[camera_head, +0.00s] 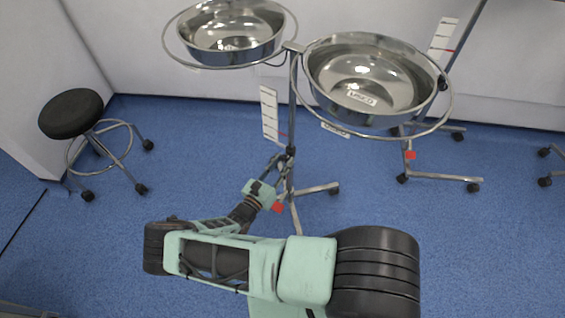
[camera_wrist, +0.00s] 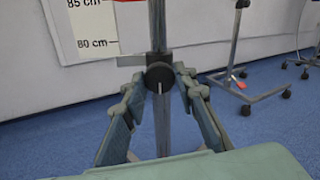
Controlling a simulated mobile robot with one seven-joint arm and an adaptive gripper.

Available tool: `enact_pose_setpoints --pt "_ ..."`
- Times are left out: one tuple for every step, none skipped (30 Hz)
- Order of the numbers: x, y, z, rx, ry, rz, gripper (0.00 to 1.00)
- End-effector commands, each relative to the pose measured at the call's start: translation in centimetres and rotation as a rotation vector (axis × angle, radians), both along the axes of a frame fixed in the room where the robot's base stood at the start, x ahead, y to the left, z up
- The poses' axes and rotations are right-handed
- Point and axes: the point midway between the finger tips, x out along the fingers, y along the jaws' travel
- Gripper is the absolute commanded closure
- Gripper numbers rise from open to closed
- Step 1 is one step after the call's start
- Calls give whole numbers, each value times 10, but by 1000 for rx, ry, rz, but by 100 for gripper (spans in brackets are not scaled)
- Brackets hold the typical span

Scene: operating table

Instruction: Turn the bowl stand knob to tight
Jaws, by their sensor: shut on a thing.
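The bowl stand has two steel bowls in rings, the left bowl (camera_head: 232,38) and the right bowl (camera_head: 360,85), on one upright pole (camera_head: 292,100). Its black round knob (camera_wrist: 159,76) sits on the pole with a white mark pointing down; the knob is small and dark in the head view (camera_head: 291,151). My gripper (camera_wrist: 160,80) has a finger on each side of the knob and is shut on it. In the head view my gripper (camera_head: 284,160) reaches the pole from below left. The fingertips partly cover the knob's sides.
A white height scale (camera_wrist: 93,25) with 80 and 85 cm marks stands behind the pole. A black stool (camera_head: 71,114) is at the left. Another wheeled stand (camera_head: 440,178) is at the right. The blue floor (camera_head: 190,130) between stool and bowl stand is clear.

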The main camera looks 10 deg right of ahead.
Motion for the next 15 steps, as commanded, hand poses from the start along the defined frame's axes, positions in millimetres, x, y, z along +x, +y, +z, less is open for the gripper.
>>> enact_pose_setpoints --pt "0 0 0 4 -4 -1 98" --pt "0 0 0 8 -8 -1 98" --pt "0 0 0 14 -14 -1 98" --pt "0 0 0 21 -20 -1 98" --pt "0 0 0 27 -27 -1 98" --pt "0 0 0 39 -38 -1 98" --pt "0 0 0 50 -48 -1 98" --pt "0 0 0 61 -58 -1 98" --pt "0 0 0 78 -75 -1 98" --pt "0 0 0 94 -89 -1 98" --pt "0 0 0 108 -103 -1 98" --pt "0 0 0 130 -124 0 98" --pt "0 0 0 149 -141 0 98" --pt "0 0 0 168 -158 1 98" --pt "0 1 0 195 -183 1 98"
